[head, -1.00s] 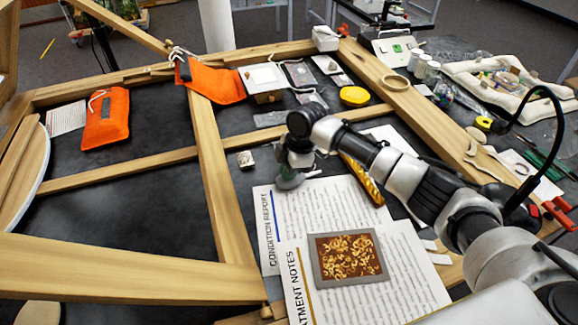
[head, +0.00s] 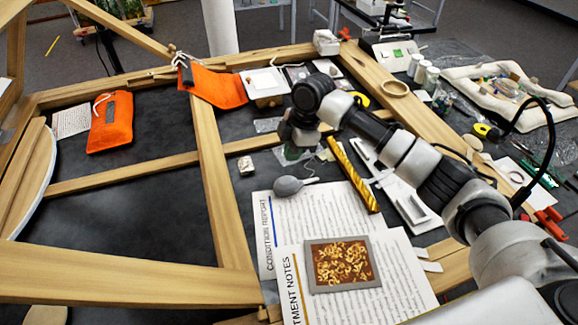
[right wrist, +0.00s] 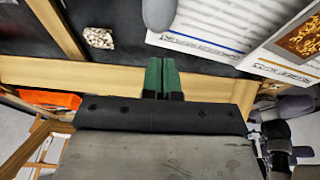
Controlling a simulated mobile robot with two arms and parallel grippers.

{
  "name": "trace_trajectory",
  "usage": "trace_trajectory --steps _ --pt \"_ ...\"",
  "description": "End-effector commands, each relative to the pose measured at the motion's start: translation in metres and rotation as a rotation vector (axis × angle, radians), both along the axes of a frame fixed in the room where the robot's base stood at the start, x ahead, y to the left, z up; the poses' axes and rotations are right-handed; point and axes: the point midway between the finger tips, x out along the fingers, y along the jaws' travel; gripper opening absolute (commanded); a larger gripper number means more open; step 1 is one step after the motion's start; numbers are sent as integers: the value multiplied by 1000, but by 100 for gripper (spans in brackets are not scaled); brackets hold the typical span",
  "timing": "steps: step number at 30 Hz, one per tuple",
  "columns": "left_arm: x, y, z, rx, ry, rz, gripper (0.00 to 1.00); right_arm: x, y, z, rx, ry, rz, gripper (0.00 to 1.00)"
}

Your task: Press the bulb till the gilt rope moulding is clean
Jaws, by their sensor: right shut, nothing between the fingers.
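The grey bulb (head: 288,186) lies on the upper edge of the printed sheets, its thin nozzle pointing right towards the moulding. It also shows at the top edge of the right wrist view (right wrist: 158,12). The gilt rope moulding (head: 353,176) lies slanting just right of the bulb, gold with darker spiral grooves; any remaining dust is too small to tell. My right gripper (head: 293,152) is beyond the bulb in the head view, apart from it. Its green fingers (right wrist: 161,76) are together and empty in the right wrist view. My left gripper is not in view.
A framed panel of gilt fragments (head: 342,263) lies on the treatment notes (head: 400,290). A small pale block (head: 245,165) is left of the bulb. Wooden frame bars (head: 222,190) cross the dark table. A white tray (head: 405,195) is right of the moulding.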

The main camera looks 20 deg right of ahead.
Motion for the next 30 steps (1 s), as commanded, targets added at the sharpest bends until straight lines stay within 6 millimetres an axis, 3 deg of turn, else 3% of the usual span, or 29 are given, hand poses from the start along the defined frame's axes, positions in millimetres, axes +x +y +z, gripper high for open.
trace_trajectory --steps 3,9,30 --pt "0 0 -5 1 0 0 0 0 -5 18 0 -4 -1 0" --pt "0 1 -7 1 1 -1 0 -1 -9 34 -1 -2 -2 0" --pt "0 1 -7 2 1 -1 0 -1 -9 36 -1 0 -1 0"
